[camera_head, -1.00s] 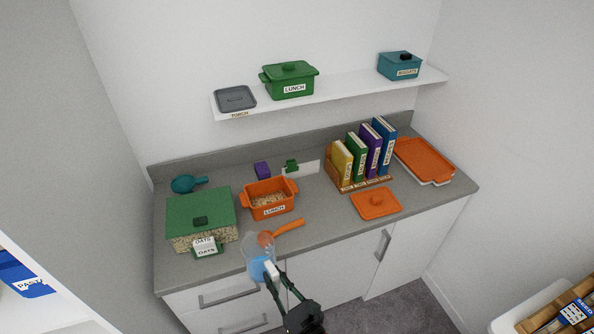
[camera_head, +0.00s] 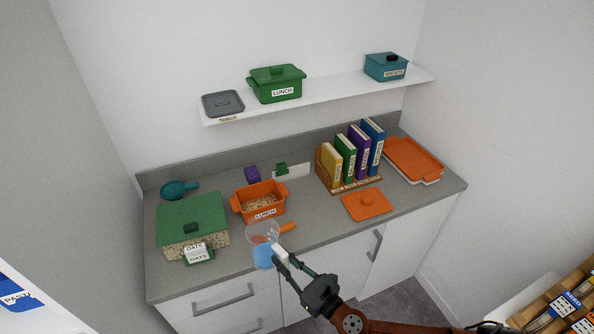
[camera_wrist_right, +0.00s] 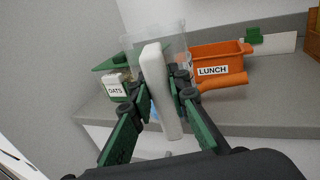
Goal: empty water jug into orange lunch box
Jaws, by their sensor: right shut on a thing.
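The water jug (camera_head: 262,234) is clear, with blue water (camera_head: 264,256) in its lower part. It looks roughly upright, in front of the orange lunch box. My right gripper (camera_head: 281,259) is shut on its pale handle (camera_wrist_right: 160,92), seen close up in the right wrist view. The orange lunch box (camera_head: 247,213), labelled LUNCH, stands open on the counter with pale grainy food in it; it also shows in the right wrist view (camera_wrist_right: 225,58). The jug appears just off the counter's front edge and apart from the box. My left gripper is not in view.
A green-lidded oats container (camera_head: 190,215) stands left of the box. An orange lid (camera_head: 366,206), books (camera_head: 344,160) and an orange tray (camera_head: 412,160) are to the right. A shelf (camera_head: 320,93) hangs above.

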